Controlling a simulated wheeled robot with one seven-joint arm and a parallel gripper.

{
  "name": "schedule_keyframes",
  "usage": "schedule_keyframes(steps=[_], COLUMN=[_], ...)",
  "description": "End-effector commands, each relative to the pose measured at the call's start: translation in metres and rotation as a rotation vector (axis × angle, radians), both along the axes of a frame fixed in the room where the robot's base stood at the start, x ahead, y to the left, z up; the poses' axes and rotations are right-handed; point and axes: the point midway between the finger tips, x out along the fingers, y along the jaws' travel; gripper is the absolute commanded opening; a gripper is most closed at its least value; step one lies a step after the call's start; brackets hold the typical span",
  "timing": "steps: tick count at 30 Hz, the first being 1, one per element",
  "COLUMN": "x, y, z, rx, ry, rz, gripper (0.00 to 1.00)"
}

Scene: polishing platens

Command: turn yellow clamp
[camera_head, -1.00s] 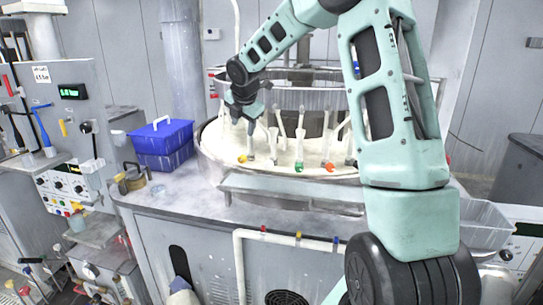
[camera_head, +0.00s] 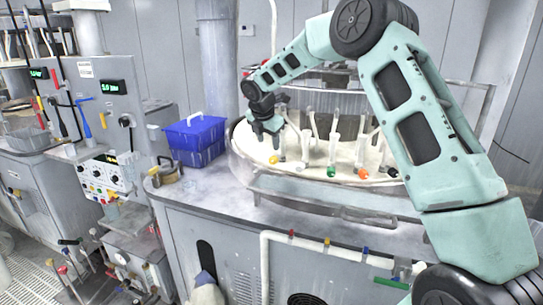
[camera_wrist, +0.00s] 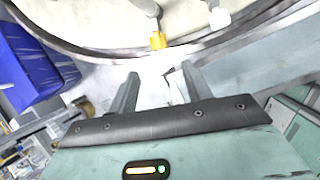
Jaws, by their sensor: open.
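The yellow clamp (camera_head: 273,159) is a small yellow piece at the front left rim of the round cream platen (camera_head: 300,172). It also shows in the wrist view (camera_wrist: 158,40), at the foot of a white post, beyond my fingertips. My gripper (camera_head: 267,137) hangs just above the clamp in the head view. In the wrist view my gripper (camera_wrist: 160,75) has its two fingers apart, with nothing between them. A visible space separates the fingertips from the clamp.
Green (camera_head: 332,171) and orange (camera_head: 363,173) clamps with white posts stand to the right along the rim. A blue box (camera_head: 195,138) stands on the bench left of the platen. A metal ledge (camera_head: 330,190) runs along the front. A control panel (camera_head: 105,90) is at the left.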

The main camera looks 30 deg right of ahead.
Motion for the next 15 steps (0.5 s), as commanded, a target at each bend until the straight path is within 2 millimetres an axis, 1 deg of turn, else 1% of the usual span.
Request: schedule_keyframes(steps=[3,9,15], x=[0.007,0.018,0.025], y=[-0.008,-0.019,-0.026], z=[-0.022,-0.057,-0.078], rx=[0.001,0.001,0.001], ry=[0.005,0.003,0.001], rz=[0.001,0.001,0.001], gripper=[0.49,0.49,0.49])
